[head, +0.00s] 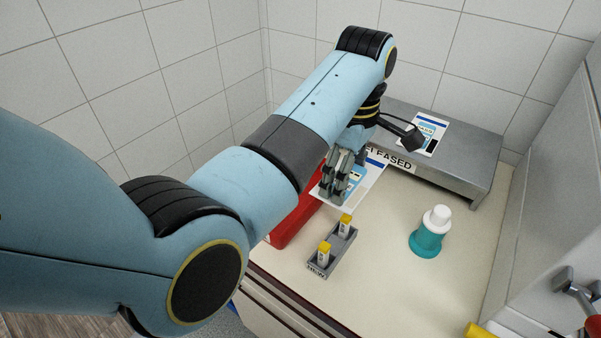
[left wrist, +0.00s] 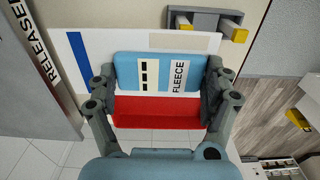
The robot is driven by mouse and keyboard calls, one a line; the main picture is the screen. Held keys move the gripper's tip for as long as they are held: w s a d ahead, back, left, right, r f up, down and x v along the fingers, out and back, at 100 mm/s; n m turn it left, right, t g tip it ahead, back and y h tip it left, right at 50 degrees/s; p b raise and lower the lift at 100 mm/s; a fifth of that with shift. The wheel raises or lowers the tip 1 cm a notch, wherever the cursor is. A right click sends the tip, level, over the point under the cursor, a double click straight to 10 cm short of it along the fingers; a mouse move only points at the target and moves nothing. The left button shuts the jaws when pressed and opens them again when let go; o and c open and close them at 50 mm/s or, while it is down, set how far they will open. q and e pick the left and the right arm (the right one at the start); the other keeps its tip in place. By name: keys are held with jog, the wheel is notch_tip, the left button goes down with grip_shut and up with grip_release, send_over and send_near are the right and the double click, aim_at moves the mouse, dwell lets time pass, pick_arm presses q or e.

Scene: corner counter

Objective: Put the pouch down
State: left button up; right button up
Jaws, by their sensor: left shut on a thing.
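The pouch (head: 376,178) is a flat white sheet with a dark blue stripe and a light blue padded block labelled FLEECE. It also shows in the left wrist view (left wrist: 84,64). My left gripper (head: 338,184) points down and is shut on the blue block, with a finger at each end of it, as the left wrist view (left wrist: 160,88) shows. The pouch is over the counter (head: 385,260), in front of the steel shelf and beside a red bin (head: 290,222). I cannot tell whether its underside touches anything. My right gripper is not in view.
A similar pouch (head: 431,131) lies on the steel shelf (head: 465,150), whose front label ends in EASED. A small grey tray (head: 319,268) holds yellow-topped vials. A teal bottle with a white cap (head: 428,235) stands on the right. The counter between tray and bottle is clear.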

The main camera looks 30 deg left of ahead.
pick_arm(q)
jog(key=shift+a+f, duration=0.1)
jog(key=shift+a, duration=0.2)
jog(key=a+f, duration=0.1)
jog(key=a, duration=0.1)
jog(key=s+a+f+p, duration=0.1)
jog(key=a, duration=0.2)
jog(key=s+a+f+p, duration=0.1)
jog(key=a+f, duration=0.1)
jog(key=shift+s+a, duration=0.2)
jog(key=shift+a, duration=0.05)
jog(key=shift+s+a+f, duration=0.25)
jog(key=shift+a+f, duration=0.75)
jog(key=shift+a, duration=0.25)
jog(key=shift+a+f, duration=0.25)
jog(key=shift+a, duration=0.05)
jog(key=shift+s+f, duration=0.1)
jog(key=shift+f, duration=0.15)
notch_tip(320, 180, down, 3)
jog(key=shift+r, duration=0.15)
jog(key=shift+f, duration=0.4)
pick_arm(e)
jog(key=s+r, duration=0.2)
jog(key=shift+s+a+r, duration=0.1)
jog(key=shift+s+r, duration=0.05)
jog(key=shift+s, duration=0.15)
